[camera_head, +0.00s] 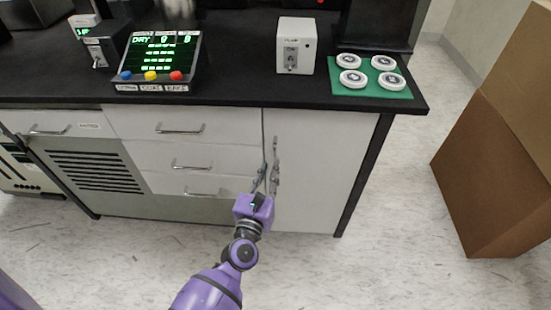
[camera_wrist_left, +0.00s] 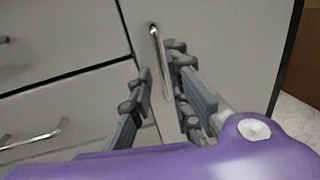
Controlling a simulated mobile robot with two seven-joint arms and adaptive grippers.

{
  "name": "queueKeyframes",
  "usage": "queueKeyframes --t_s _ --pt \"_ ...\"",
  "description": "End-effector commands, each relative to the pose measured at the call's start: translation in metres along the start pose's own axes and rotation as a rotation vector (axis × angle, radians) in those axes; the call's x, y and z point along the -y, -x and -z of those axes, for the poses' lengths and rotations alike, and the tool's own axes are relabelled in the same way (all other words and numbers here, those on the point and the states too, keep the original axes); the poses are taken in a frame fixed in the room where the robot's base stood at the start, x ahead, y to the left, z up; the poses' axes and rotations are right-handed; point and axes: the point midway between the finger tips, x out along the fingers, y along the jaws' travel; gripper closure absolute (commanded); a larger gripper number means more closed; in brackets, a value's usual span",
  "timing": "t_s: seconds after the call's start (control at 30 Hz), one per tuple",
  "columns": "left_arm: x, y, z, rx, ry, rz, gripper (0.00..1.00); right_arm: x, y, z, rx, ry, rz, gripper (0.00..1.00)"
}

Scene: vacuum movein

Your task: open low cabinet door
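The low cabinet door (camera_head: 318,165) is a plain pale panel at the right end of the bench, and it looks closed. Its vertical metal handle (camera_wrist_left: 155,45) is near the door's left edge; it also shows in the head view (camera_head: 275,147). My left gripper (camera_head: 269,172) is at the handle's lower part. In the wrist view, the open fingers (camera_wrist_left: 157,68) stand on either side of the handle bar, with a gap between them. The right finger is close to the bar; I cannot tell whether it touches. My right gripper is out of view.
Several drawers with horizontal handles (camera_head: 191,167) lie left of the door. The black bench top (camera_head: 235,80) overhangs it, and a dark leg (camera_head: 365,175) stands at its right. A brown box (camera_head: 480,185) is further right. The floor before the door is clear.

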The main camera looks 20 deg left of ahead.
Motion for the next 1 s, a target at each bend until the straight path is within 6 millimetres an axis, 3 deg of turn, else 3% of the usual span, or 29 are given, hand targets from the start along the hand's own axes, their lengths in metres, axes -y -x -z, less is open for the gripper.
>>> queueKeyframes --t_s 0.2,0.4,0.7,0.87,1.0 --pt "0.000 -0.038 -0.001 0.002 -0.001 0.000 0.83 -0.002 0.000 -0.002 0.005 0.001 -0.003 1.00" --pt "0.001 -0.057 0.000 0.000 -0.004 0.001 0.83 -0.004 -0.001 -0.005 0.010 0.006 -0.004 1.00" --pt "0.000 -0.060 0.000 -0.001 -0.005 0.001 0.83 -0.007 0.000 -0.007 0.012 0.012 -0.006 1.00" --pt "0.000 -0.060 0.000 -0.001 -0.005 0.001 1.00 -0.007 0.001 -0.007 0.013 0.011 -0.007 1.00" --pt "0.000 -0.060 0.000 -0.001 -0.005 0.001 1.00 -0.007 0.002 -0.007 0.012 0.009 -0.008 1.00"
